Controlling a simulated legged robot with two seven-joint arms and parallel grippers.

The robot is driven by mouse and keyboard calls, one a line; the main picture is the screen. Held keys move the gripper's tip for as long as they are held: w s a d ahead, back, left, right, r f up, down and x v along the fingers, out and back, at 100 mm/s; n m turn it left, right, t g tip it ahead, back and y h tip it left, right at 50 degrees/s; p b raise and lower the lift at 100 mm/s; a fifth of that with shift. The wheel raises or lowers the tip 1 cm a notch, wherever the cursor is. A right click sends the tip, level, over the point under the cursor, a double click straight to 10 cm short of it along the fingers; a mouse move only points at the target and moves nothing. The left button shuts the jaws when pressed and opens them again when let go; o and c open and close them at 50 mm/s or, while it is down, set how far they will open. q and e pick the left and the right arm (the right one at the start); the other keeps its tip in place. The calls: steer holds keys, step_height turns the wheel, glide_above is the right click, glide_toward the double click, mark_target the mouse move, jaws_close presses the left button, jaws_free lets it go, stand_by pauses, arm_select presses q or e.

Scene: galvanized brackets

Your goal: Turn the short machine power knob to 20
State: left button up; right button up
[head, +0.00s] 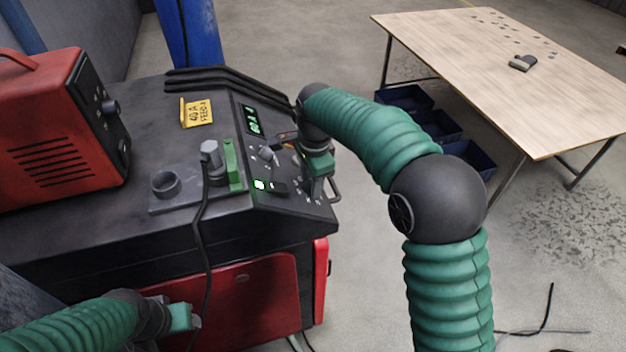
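The black and red machine (95,225) has a sloped control panel on its right side. The panel carries a lit green display (252,121), whose digits are too small to read surely, and a pale grey knob (267,155). My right gripper (312,163) is over the panel's right part, right of this knob. Its fingertips and anything between them are too small and covered to make out. My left gripper (191,319) is low at the left, in front of the machine's red front and away from the panel. Its finger opening is not clear.
A red unit (60,130) with a dark knob stands on the machine's left top. A wooden table (480,65) stands right, with blue bins (470,158) below.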

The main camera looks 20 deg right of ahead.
steer(key=shift+a, duration=0.45)
steer(key=shift+c, duration=1.1)
steer(key=shift+r, duration=0.1)
steer(key=shift+c, duration=1.2)
steer(key=shift+d, duration=0.25)
jaws_close()
steer(key=shift+d, duration=0.5)
steer(key=shift+a, duration=0.15)
arm_select(q)
steer(key=shift+s+a, duration=0.1)
steer(key=shift+a, duration=0.2)
arm_select(e)
steer(key=shift+d, duration=0.2)
